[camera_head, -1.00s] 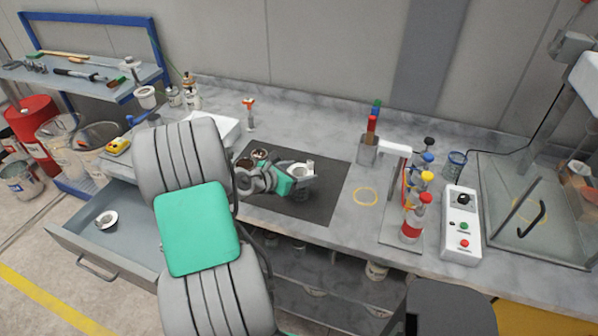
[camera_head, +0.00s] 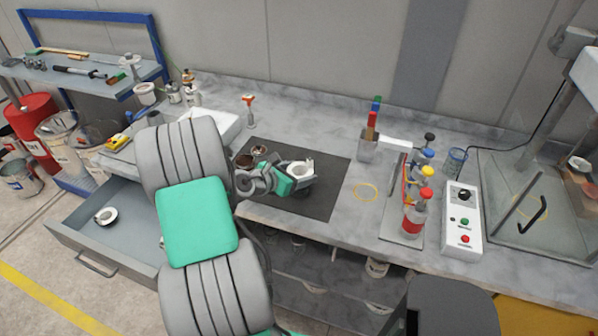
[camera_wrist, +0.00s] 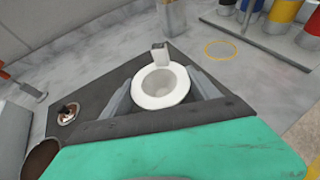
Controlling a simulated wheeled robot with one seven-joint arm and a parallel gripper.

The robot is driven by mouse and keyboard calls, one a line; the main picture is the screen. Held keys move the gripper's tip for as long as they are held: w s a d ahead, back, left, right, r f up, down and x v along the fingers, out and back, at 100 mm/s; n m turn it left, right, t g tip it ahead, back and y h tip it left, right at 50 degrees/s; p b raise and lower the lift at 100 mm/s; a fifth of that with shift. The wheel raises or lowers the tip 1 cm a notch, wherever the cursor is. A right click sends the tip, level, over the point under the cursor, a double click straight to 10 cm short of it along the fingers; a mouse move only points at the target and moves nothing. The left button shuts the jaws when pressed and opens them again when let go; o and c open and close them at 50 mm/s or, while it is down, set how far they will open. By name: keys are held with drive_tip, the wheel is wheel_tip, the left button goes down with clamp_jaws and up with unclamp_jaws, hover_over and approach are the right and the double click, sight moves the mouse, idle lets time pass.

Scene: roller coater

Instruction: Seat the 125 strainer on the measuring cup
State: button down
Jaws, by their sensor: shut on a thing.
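A white ring-shaped piece with an upright tab, seemingly the 125 strainer (camera_wrist: 139,90), sits between the two grey fingers of my gripper (camera_wrist: 164,92). In the head view the strainer (camera_head: 302,163) is held over the right part of the dark mat, its opening facing up. My gripper (camera_head: 296,178) is shut on it from the left. I cannot pick out the measuring cup for certain; anything straight under the strainer is hidden by it and the gripper. A brown-filled round container (camera_head: 244,161) and a small round dish (camera_head: 260,150) stand on the mat's left side.
The dark mat (camera_head: 325,182) has bare room to the right of my gripper. A tool holder (camera_head: 367,148), a yellow ring mark (camera_head: 365,192), a bottle rack (camera_head: 398,230) and a control box (camera_head: 462,218) lie further right. An open drawer (camera_head: 68,228) at left holds a white round piece (camera_head: 106,216).

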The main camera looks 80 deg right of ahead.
drive_tip(key=shift+s+a+f+p, duration=0.1)
drive_tip(key=shift+a+f+p, duration=0.05)
drive_tip(key=shift+f+p, duration=0.15)
drive_tip(key=shift+a+f+p, duration=0.15)
drive_tip(key=shift+f, duration=0.25)
drive_tip(key=c, duration=0.6)
unclamp_jaws()
drive_tip(key=o, duration=0.5)
drive_tip(key=shift+d+r, duration=0.25)
drive_tip(key=shift+r, duration=0.1)
